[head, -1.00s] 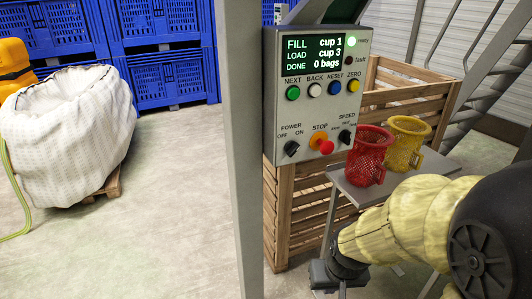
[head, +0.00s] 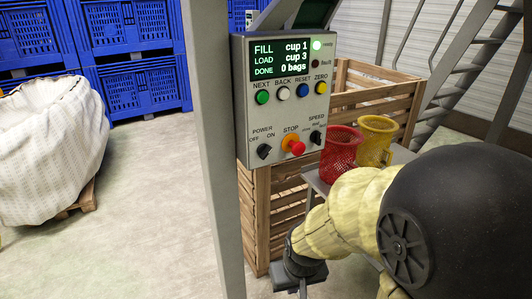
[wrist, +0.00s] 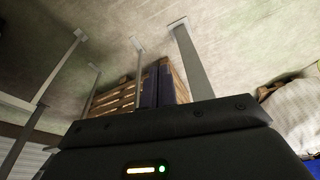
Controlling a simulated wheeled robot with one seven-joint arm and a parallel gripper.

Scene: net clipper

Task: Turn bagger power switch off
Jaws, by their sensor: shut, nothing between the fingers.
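The grey bagger control panel (head: 244,110) hangs beside a grey post in the head view. Its black power switch (head: 264,152) is a rotary knob at the lower left, under the labels OFF (left) and ON (right). The knob looks tilted toward ON, but its pointer is too small to be sure. My gripper (head: 301,284) is low at the bottom edge of the head view, below the panel and apart from it. It is shut and empty; its fingertips are not clearly seen. The wrist view shows its dark housing, with the panel out of sight.
A red emergency stop (head: 297,147) sits just right of the power knob, with a speed knob (head: 315,137) beyond. The grey post (head: 218,150) stands left. A red basket cup (head: 340,152) and yellow one (head: 375,142) stand behind my arm. A wooden crate (head: 262,215) is below.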

